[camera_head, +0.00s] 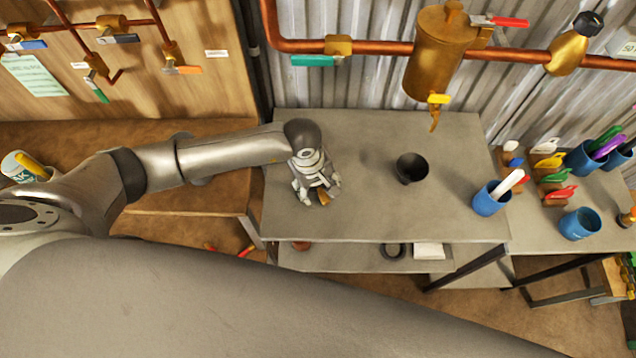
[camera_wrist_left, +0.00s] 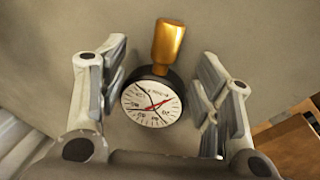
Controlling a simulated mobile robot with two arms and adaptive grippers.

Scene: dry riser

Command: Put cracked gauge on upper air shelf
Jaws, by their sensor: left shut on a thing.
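The gauge (camera_wrist_left: 152,102) has a white dial with dark crack-like lines, a red needle, a black rim and a brass stem (camera_wrist_left: 168,42). In the head view only a small brass part (camera_head: 323,198) of it shows at the fingertips. My left gripper (camera_head: 318,190) is shut on the gauge, at the left part of the grey workbench (camera_head: 380,145). The gauge lies between the two fingers in the left wrist view (camera_wrist_left: 157,85), stem pointing away. I cannot tell whether it touches the bench top. My right gripper is not in view. I cannot pick out the upper air shelf.
A brass vessel (camera_head: 440,50) on copper pipe hangs behind the bench. A low shelf (camera_head: 345,260) under the bench holds a black ring (camera_head: 393,251).

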